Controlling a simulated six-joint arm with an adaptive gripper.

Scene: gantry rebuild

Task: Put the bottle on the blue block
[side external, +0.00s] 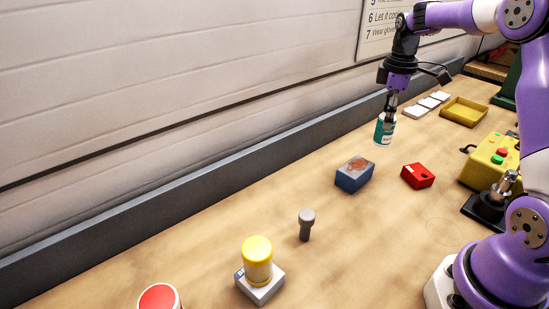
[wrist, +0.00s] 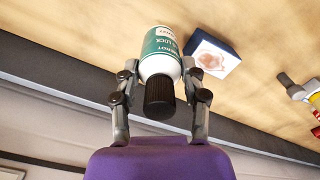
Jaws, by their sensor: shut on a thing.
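The bottle (side external: 385,132) is teal and white with a black ribbed cap, which shows in the wrist view (wrist: 160,60). My gripper (side external: 390,112) is shut on the bottle near its cap and holds it above the table. The blue block (side external: 354,175) lies on the table, below and left of the bottle in the side view. Its top carries a reddish-brown picture or patch. The block also shows in the wrist view (wrist: 212,52), just right of the bottle and apart from it.
A red block (side external: 417,176) lies right of the blue block. A grey bolt-like part (side external: 306,224) stands nearer the camera. A yellow cylinder (side external: 257,260) stands on a grey base. A yellow tray (side external: 463,111) and a yellow button box (side external: 490,160) are at the right. A wall ledge (side external: 180,190) runs along the left.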

